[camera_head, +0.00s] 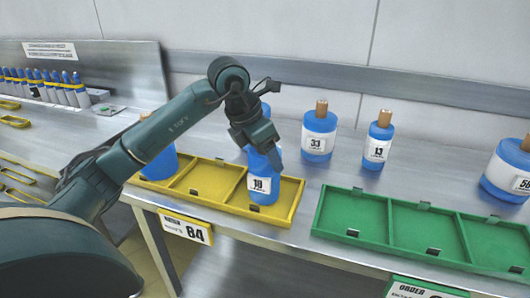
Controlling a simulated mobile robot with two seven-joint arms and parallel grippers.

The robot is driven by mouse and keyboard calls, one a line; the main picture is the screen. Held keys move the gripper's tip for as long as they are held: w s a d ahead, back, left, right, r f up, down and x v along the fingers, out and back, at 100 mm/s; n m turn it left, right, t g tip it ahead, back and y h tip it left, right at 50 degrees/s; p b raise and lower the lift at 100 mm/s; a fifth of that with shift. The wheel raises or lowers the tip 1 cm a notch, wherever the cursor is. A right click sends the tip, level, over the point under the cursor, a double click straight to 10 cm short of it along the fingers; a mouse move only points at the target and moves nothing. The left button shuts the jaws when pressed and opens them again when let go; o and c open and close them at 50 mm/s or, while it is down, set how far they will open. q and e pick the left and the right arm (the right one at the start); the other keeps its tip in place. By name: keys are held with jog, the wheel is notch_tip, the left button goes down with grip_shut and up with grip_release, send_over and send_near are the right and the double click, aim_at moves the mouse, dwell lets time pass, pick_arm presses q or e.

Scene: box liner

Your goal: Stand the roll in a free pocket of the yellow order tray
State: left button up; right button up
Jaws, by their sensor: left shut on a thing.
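My left gripper (257,143) is shut on a blue roll (264,197) with a white label reading 10. The roll is about upright at the right pocket of the yellow order tray (209,206). I cannot tell whether its base touches the pocket floor. The gripper covers its top. Another blue roll (158,168) stands in the tray's left pocket, partly hidden by my left arm. The middle pocket is empty. My right gripper is not in view.
A green tray (382,250) with empty visible pockets lies to the right. Blue rolls labelled 33 (318,138) and 13 (377,144) stand behind, with a wider one (507,176) at the far right. Several small blue-topped items (60,88) line the left rack.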

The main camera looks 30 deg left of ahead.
pick_arm(q)
jog(key=shift+f, duration=0.1)
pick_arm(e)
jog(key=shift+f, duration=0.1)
pick_arm(q)
jog(key=o, duration=1.7)
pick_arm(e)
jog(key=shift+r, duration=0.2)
pick_arm(q)
jog(key=p+v, duration=0.1)
jog(key=v, duration=1.1)
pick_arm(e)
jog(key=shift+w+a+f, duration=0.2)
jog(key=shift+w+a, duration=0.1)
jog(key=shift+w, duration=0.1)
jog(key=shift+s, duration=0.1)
